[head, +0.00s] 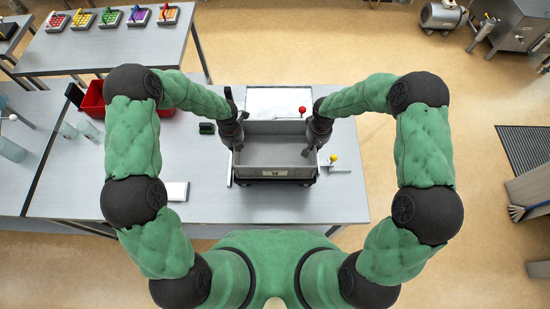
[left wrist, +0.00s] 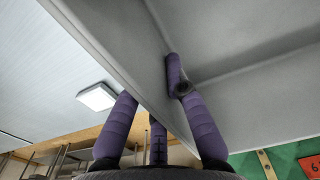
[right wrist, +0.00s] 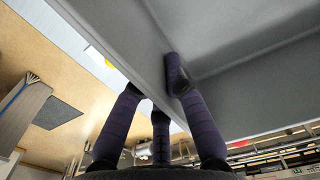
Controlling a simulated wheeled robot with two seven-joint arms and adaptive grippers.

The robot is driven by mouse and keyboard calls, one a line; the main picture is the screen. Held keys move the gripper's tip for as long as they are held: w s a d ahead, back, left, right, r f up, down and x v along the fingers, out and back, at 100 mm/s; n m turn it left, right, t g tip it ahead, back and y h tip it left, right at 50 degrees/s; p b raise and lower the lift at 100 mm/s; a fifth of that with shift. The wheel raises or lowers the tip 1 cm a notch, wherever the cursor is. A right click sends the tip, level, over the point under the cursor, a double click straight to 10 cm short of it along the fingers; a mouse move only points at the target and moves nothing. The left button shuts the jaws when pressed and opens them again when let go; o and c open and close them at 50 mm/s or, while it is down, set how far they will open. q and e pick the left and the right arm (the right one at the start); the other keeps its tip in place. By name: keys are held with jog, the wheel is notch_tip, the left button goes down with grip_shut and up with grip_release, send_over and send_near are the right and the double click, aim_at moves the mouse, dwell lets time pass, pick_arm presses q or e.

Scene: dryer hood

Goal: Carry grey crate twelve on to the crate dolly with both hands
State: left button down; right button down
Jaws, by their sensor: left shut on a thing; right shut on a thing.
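The grey crate (head: 275,154) is open-topped, looks level, and shows an empty inside. A small pale label sits on its near wall, too small to read. My left gripper (head: 238,146) is shut on its left wall and my right gripper (head: 309,150) on its right wall. In the left wrist view the crate wall (left wrist: 120,50) runs between the purple fingers (left wrist: 165,115). The right wrist view shows the same grip on the wall (right wrist: 125,50), with fingers (right wrist: 165,115) on both sides. Dark parts show under the near edge; I cannot tell if they are the dolly.
A white panel (head: 270,101) lies behind the crate. A red ball knob (head: 302,110) stands beyond the right gripper, a yellow one (head: 334,158) right of the crate. A red bin (head: 93,98) is at the left. The grey table (head: 210,205) is clear in front.

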pick_arm(q)
jog(key=shift+f, duration=0.3)
pick_arm(e)
jog(key=shift+f, duration=0.35)
pick_arm(q)
jog(key=c, duration=1.3)
grip_release()
jog(key=shift+r, duration=0.1)
pick_arm(e)
jog(key=c, duration=1.3)
grip_release()
jog(key=shift+r, duration=0.1)
pick_arm(q)
jog(key=shift+r, duration=0.1)
notch_tip(320, 180, up, 12)
jog(key=shift+f, duration=0.15)
pick_arm(e)
notch_tip(320, 180, up, 12)
jog(key=shift+s, duration=0.1)
